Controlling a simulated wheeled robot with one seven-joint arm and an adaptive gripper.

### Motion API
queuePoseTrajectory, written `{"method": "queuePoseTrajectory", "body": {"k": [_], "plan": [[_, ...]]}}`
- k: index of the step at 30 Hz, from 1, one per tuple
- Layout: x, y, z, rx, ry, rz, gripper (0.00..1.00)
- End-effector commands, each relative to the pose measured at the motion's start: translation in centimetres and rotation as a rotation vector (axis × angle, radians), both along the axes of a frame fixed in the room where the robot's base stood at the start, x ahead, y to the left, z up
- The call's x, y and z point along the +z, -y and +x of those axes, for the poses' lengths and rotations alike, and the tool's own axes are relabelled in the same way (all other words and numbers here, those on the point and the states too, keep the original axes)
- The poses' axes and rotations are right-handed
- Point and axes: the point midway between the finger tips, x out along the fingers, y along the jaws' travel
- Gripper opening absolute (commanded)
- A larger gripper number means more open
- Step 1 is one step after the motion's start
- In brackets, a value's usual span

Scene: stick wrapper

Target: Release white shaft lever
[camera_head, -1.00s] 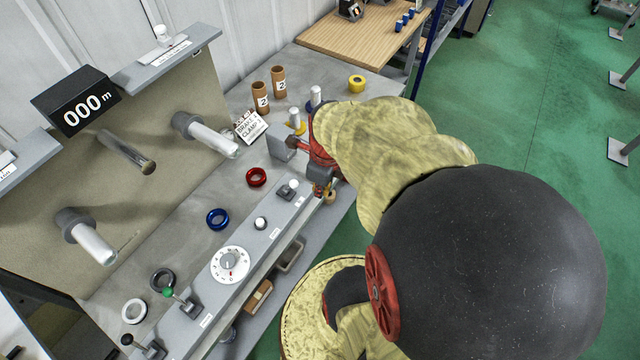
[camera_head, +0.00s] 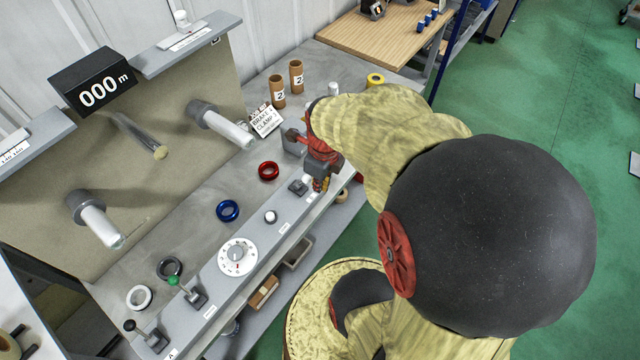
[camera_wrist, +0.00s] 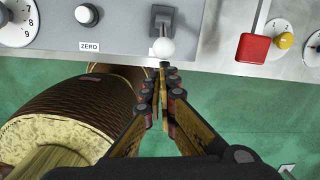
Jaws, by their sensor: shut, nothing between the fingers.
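The white-knobbed lever (camera_head: 306,181) stands in a dark slotted base at the far right end of the grey control panel. In the wrist view its round white knob (camera_wrist: 163,47) is just ahead of my fingertips. My gripper (camera_head: 321,185) is at the panel's front edge, right beside this knob. In the wrist view my gripper (camera_wrist: 164,68) is shut with nothing between the fingers. The tips are very near or touching the knob; I cannot tell which. The lever's shaft is mostly hidden behind the knob.
On the panel are a white button (camera_head: 270,216), a dial (camera_head: 237,257), a green-knobbed lever (camera_head: 188,292) and a black-knobbed lever (camera_head: 146,336). A red ring (camera_head: 268,170) and a blue ring (camera_head: 227,211) lie behind. A red block (camera_wrist: 253,48) is right of the lever.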

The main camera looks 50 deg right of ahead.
Motion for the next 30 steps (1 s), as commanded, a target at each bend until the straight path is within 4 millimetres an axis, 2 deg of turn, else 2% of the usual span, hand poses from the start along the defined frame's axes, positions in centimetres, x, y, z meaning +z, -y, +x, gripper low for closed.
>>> {"method": "queuePoseTrajectory", "body": {"k": [20,30], "plan": [[1.0,-0.1,1.0,0.002,0.000,0.000,0.00],[2.5,0.7,2.6,-0.001,-0.001,0.001,0.00]]}}
